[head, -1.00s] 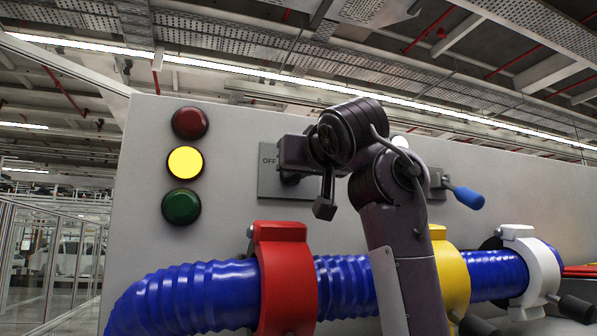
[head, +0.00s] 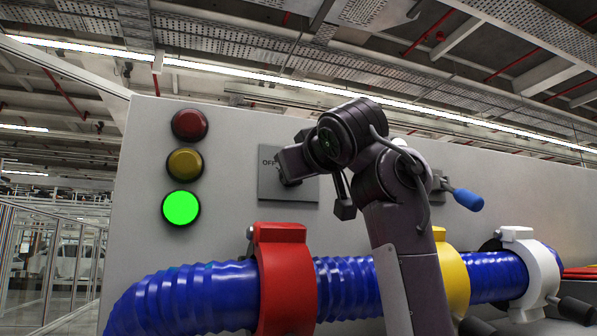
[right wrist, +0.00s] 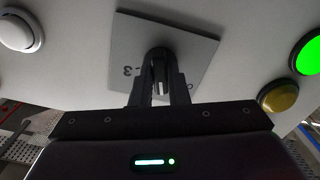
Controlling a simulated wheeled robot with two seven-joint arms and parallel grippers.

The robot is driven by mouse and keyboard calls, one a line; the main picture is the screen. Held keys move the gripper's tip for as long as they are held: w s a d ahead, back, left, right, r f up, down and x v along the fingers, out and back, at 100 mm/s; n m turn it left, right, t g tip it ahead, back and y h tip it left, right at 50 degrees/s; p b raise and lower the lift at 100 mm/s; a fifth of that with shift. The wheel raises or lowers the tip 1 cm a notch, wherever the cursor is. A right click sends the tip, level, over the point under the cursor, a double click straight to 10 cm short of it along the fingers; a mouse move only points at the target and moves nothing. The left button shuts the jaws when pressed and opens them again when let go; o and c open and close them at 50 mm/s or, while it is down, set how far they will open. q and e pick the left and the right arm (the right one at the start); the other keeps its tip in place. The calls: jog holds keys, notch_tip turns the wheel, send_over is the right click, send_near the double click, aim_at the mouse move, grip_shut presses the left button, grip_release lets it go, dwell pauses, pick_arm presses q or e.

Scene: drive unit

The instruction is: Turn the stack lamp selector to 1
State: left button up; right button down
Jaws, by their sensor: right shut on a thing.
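The selector plate (head: 306,189), marked OFF, is on the grey panel, partly hidden by my right gripper (head: 287,178). In the right wrist view, the plate (right wrist: 196,48) looks tilted and carries partly hidden markings. The dark selector knob (right wrist: 159,56) sits between the two fingers of my right gripper (right wrist: 159,84), which is shut on it. The knob's exact setting is hard to read. Of the stack lamps, the green lamp (head: 181,208) is lit, while the yellow lamp (head: 185,163) and red lamp (head: 189,124) are dark. My left gripper is not in view.
A blue corrugated hose (head: 190,294) runs below the selector through a red clamp (head: 286,285), a yellow clamp (head: 453,280) and a white clamp (head: 531,270). A blue-handled lever (head: 467,199) sticks out right of my arm. The panel left of the lamps is clear.

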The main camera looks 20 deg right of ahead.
jog(key=shift+s+r, duration=0.1)
jog(key=shift+r, duration=0.1)
jog(key=c, duration=1.6)
grip_release()
jog(key=shift+o, duration=1)
jog(key=shift+f, duration=0.15)
jog(key=s+b, duration=0.4)
jog(key=s, duration=0.3)
jog(key=shift+s+b, duration=0.3)
jog(key=shift+b, duration=0.1)
jog(key=shift+d, duration=0.15)
